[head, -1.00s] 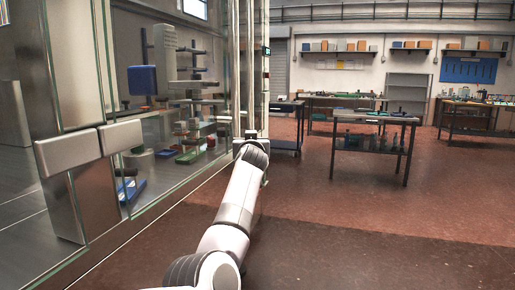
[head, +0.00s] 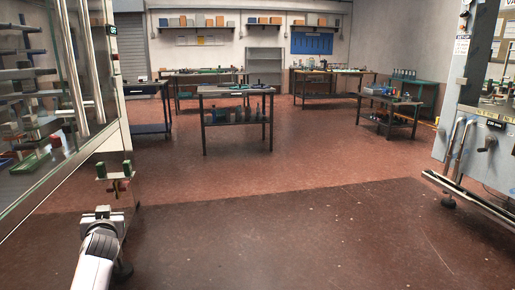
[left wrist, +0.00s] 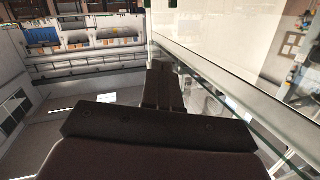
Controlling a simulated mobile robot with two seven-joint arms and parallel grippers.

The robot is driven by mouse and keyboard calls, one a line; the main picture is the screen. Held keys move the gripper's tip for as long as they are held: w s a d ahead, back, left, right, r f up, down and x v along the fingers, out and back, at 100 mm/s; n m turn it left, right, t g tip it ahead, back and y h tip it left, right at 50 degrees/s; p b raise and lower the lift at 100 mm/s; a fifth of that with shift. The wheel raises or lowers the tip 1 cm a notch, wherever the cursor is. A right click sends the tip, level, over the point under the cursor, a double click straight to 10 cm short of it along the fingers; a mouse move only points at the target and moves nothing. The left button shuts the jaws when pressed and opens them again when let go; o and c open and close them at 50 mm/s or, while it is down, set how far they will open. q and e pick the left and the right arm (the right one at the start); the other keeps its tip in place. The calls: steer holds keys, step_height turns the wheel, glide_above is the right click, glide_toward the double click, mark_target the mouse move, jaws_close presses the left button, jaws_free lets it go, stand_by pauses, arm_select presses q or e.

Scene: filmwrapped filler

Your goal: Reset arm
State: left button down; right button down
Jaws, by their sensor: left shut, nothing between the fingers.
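My left arm (head: 97,250) comes in at the lower left of the head view, beside the glass-sided machine (head: 50,175). In the left wrist view my left gripper (left wrist: 162,72) has its dark fingers together, with nothing between them. The glass edge of the machine runs close beside the fingers on the right of that view. My right gripper is not in view.
A work table (head: 237,118) stands ahead, with other tables behind it. A low table (head: 390,112) is at the right. A large machine (head: 490,110) with a metal rail stands at the far right. The red-brown floor (head: 290,220) between is open.

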arm_select(q)
steer(key=s+d+f+m+h+p, duration=0.2)
steer(key=s+d+f+m, duration=0.15)
steer(key=s+f, duration=0.7)
steer(key=s+d+f+g+h+p, duration=0.1)
steer(key=s+d+f+h, duration=0.1)
steer(key=s+d, duration=0.3)
steer(key=s+d+f+m+g+h+p, duration=0.1)
steer(key=s+d+f+h, duration=0.2)
steer(key=s, duration=1.1)
steer(key=s+d+f+m+g+h+p, duration=0.1)
steer(key=s+d+f, duration=0.3)
steer(key=s+d, duration=0.5)
steer(key=shift+s+d+g+h, duration=0.15)
steer(key=shift+s+g+h, duration=0.25)
steer(key=shift+h, duration=0.5)
